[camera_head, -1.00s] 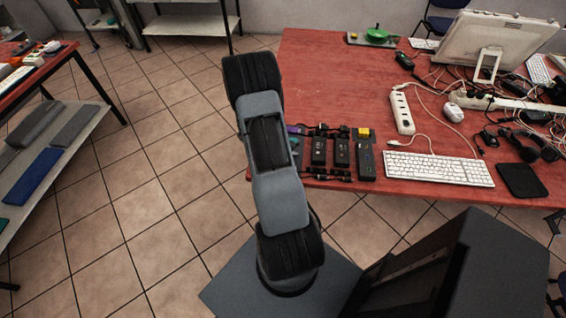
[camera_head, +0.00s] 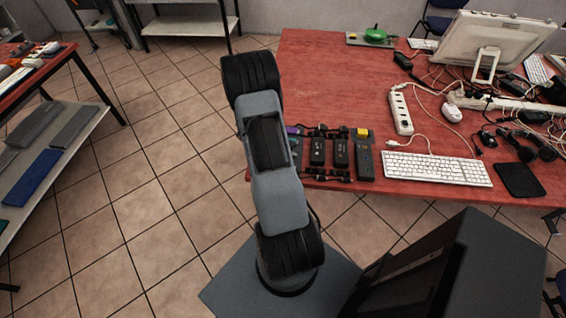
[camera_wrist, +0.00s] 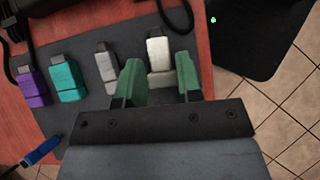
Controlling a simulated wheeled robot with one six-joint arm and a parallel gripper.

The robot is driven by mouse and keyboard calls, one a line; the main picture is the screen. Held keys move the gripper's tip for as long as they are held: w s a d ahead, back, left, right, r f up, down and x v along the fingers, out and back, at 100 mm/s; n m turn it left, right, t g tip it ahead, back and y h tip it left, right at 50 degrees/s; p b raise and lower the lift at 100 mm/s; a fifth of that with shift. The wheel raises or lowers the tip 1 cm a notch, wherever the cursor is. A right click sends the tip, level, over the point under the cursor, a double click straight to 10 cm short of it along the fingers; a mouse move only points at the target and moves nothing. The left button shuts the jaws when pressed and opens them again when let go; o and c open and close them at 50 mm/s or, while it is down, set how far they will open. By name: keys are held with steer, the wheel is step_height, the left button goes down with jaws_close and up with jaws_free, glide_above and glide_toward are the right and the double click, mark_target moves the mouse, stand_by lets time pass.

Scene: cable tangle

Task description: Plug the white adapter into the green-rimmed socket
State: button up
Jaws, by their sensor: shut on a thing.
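The white adapter (camera_wrist: 158,48) is in the wrist view, on or just above a dark grey mat (camera_wrist: 130,35). My gripper (camera_wrist: 158,66) has green finger pads, one on each side of the adapter's wide body, and is shut on it. The adapter's narrower end with a metal tip points away from the gripper. In the head view my own arm hides the gripper and this adapter. I cannot make out a green-rimmed socket for certain in either view.
A grey adapter (camera_wrist: 106,68), a teal adapter (camera_wrist: 65,80) and a purple adapter (camera_wrist: 33,86) lie left of the white one. A blue plug (camera_wrist: 42,150) is at lower left. Black power bricks (camera_head: 341,153), a white power strip (camera_head: 400,111) and a keyboard (camera_head: 437,168) lie on the red table.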

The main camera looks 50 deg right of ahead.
steer(key=shift+r+p, duration=2.15)
steer(key=shift+r, duration=0.95)
